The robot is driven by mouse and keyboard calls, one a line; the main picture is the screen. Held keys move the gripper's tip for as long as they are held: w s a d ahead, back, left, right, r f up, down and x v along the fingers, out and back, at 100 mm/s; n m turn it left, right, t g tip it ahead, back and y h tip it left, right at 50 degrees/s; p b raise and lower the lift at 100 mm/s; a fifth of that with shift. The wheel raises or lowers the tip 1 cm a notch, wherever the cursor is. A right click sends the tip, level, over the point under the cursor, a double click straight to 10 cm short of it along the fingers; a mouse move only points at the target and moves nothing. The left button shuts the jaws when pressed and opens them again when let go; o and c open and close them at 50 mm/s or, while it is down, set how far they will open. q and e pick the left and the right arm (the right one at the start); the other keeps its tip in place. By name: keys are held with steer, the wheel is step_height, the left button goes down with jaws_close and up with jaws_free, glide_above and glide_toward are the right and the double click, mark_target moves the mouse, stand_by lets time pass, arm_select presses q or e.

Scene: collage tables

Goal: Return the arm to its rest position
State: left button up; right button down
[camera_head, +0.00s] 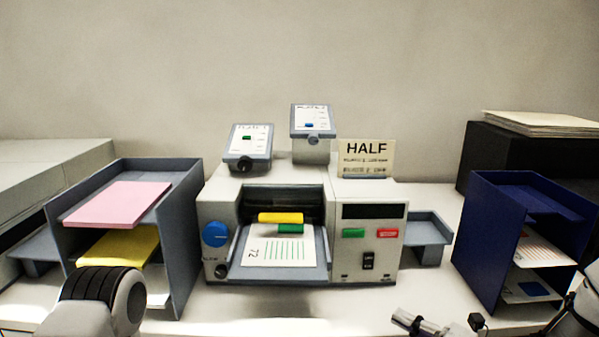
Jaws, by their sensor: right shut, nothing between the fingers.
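My right gripper (404,319) shows at the bottom edge, right of centre, low in front of the grey machine (300,272). Its fingers are shut and empty, and it is cut off by the frame. It touches nothing that I can see. Part of my right arm shows at the lower right edge. A rounded part of my left arm is at the lower left, in front of the grey tray rack (184,230). My left gripper is not in view.
The machine holds a printed sheet (262,254) with yellow (281,217) and green (291,229) pieces. A HALF sign (366,159) stands on it. The grey rack holds pink (118,204) and yellow (128,246) sheets. A blue rack (483,240) stands right. The white table front is mostly clear.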

steer(key=s+a+f+m+g+h, duration=0.1)
steer(key=s+f+m+g+h, duration=0.35)
steer(key=f, duration=0.85)
steer(key=s+a+f+m+g+h, duration=0.15)
steer(key=s+f+m, duration=0.5)
steer(key=f, duration=0.65)
arm_select(q)
steer(key=shift+w+d+f+b, duration=0.4)
steer(key=shift+w+d+f, duration=0.1)
steer(key=shift+w, duration=0.1)
arm_select(e)
steer(key=s+d+f+m+g+h, duration=0.3)
steer(key=s+d+m, duration=0.1)
steer(key=s+m, duration=0.4)
steer(key=s+d+f+m+g+h, duration=0.3)
steer(key=s+d+m+h, duration=0.1)
steer(key=s+m, duration=0.5)
steer(key=shift+d+f+g, duration=0.15)
steer(key=shift+d+g, duration=0.2)
steer(key=shift+g, duration=0.05)
arm_select(q)
steer(key=shift+c, duration=0.4)
